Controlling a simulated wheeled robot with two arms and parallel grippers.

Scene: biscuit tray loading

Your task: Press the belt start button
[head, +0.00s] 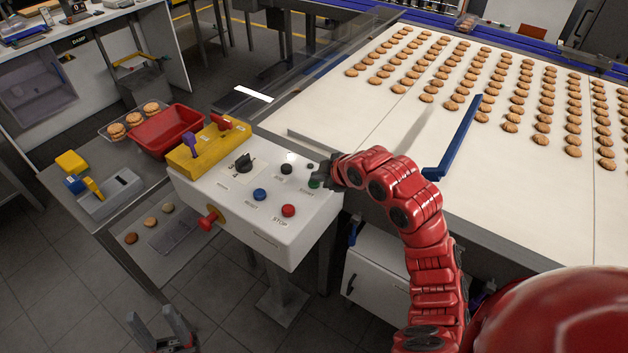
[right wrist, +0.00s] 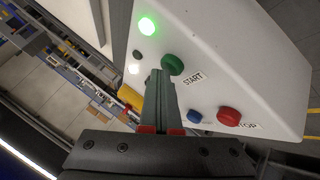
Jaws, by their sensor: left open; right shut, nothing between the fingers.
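The white control box (head: 250,214) stands on a post beside the belt. Its green button (head: 314,183), labelled START in the right wrist view (right wrist: 173,64), is partly covered by my right gripper (head: 326,175) in the head view. My right gripper is shut and empty. In the right wrist view its fingertips (right wrist: 161,76) overlap the near edge of the green button; I cannot tell whether they touch it. A green lamp (right wrist: 147,26) on the box is lit. My left gripper (head: 163,322) is open and empty, low at the bottom left, away from the box.
The red STOP button (head: 288,210) and the blue RESET button (head: 260,194) sit close by on the box. A red emergency knob (head: 208,219) juts from its front. The belt (head: 385,116) carries rows of biscuits. A red bin (head: 170,130) stands behind the yellow holder (head: 207,146).

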